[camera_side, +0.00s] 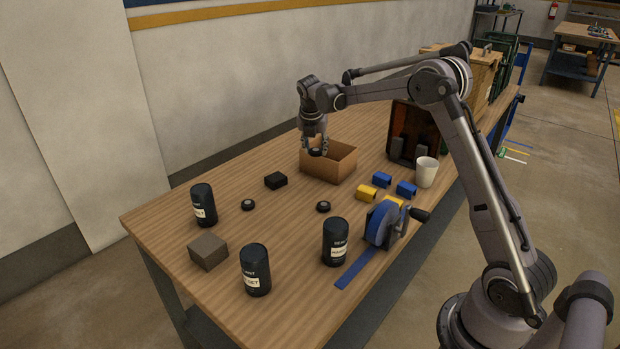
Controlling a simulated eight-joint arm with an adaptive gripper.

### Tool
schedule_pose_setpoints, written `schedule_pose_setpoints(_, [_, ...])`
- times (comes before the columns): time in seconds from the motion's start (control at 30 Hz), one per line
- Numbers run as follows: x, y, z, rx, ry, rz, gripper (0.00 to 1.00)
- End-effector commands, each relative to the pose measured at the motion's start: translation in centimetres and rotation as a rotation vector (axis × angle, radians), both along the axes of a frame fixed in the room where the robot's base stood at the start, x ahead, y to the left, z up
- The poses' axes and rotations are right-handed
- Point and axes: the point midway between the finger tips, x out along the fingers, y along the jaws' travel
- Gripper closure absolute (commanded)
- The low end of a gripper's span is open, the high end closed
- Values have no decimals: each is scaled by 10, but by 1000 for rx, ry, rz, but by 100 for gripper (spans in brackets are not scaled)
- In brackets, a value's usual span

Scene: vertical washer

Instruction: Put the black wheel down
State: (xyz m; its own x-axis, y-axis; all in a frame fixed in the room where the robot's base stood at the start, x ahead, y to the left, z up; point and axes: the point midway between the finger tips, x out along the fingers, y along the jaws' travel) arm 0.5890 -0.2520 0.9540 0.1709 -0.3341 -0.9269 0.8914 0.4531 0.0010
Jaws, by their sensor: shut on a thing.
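My gripper (316,148) points down over the open cardboard box (341,170) on the table. It is shut on a small black wheel (316,153) with a pale hub, held at the height of the box's rim, near its left side. The picture is too small to tell whether the wheel touches the box. Two similar black wheels lie apart on the bare table, one to the left (248,204) and one nearer the middle (323,207).
A black block (276,180), a grey-brown block (208,251) and dark labelled canisters (335,242) stand on the wooden table (290,222). Blue and yellow blocks (367,193), a white cup (427,171) and a blue tape reel (382,224) are on the right. Bare tabletop lies left of the box.

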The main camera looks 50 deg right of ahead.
Motion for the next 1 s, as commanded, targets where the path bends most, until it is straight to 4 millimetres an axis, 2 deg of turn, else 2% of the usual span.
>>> schedule_pose_setpoints(0.03, [7,-20,-2,1,-1,-6,81])
schedule_pose_setpoints(0.2, [22,-69,-7,-3,-3,-3,81])
schedule_pose_setpoints(0.4, [27,-101,-12,-7,-5,-1,81])
schedule_pose_setpoints(0.53, [28,-107,-22,-7,-5,2,81])
schedule_pose_setpoints(0.8, [28,-106,-65,-7,-5,2,81])
schedule_pose_setpoints(1.0, [28,-106,-79,-8,-5,1,81])
